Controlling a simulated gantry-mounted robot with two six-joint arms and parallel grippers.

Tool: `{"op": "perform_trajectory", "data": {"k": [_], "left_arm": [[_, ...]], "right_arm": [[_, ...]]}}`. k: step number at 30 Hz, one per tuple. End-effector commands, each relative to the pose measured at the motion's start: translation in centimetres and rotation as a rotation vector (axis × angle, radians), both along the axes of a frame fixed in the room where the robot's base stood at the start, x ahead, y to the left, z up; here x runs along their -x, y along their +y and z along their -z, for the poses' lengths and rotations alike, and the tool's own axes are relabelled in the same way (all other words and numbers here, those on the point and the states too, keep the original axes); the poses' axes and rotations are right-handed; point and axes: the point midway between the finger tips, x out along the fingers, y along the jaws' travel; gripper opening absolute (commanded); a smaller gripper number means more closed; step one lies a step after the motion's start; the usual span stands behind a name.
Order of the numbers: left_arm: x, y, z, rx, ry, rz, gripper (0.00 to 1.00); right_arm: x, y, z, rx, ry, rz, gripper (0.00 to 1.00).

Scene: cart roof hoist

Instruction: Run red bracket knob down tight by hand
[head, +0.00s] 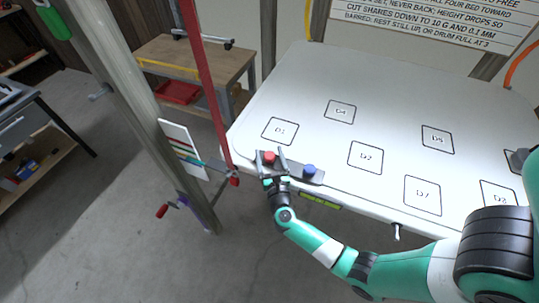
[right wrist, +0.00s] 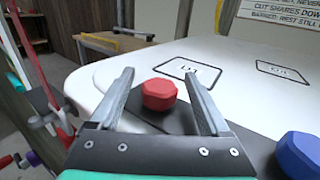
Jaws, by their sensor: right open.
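The red knob (head: 269,157) sits on a dark grey bracket (head: 318,176) at the near left edge of the white roof panel. In the right wrist view the red knob (right wrist: 159,94) is a faceted disc between my two fingers. My right gripper (head: 270,155) is open, with one finger on each side of the red knob. In the right wrist view the fingers (right wrist: 165,80) show gaps to the knob on both sides. A blue knob (head: 308,170) stands on the same bracket to the right; it also shows in the right wrist view (right wrist: 299,154). My left gripper is not in view.
The white panel (head: 300,100) carries outlined squares such as D1 (head: 280,131). A red strap (head: 208,85) hangs close left of my right gripper, beside a grey post (head: 128,110). A wooden bench (head: 195,58) stands behind. A sign (head: 425,22) hangs at the back.

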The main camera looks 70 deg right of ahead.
Motion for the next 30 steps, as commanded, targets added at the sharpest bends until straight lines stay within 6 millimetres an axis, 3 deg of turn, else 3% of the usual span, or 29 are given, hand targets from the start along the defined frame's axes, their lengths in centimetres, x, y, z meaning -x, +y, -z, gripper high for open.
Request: {"op": "perform_trajectory", "data": {"k": [3, 17, 30], "left_arm": [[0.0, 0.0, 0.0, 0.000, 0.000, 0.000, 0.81], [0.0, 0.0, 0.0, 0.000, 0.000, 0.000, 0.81], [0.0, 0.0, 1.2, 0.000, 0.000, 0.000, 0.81]], "right_arm": [[0.0, 0.0, 0.0, 0.000, 0.000, 0.000, 0.81], [0.0, 0.1, 0.0, 0.000, 0.000, 0.000, 0.00], [-0.1, 0.1, 0.2, 0.001, -0.002, 0.079, 0.00]]}}
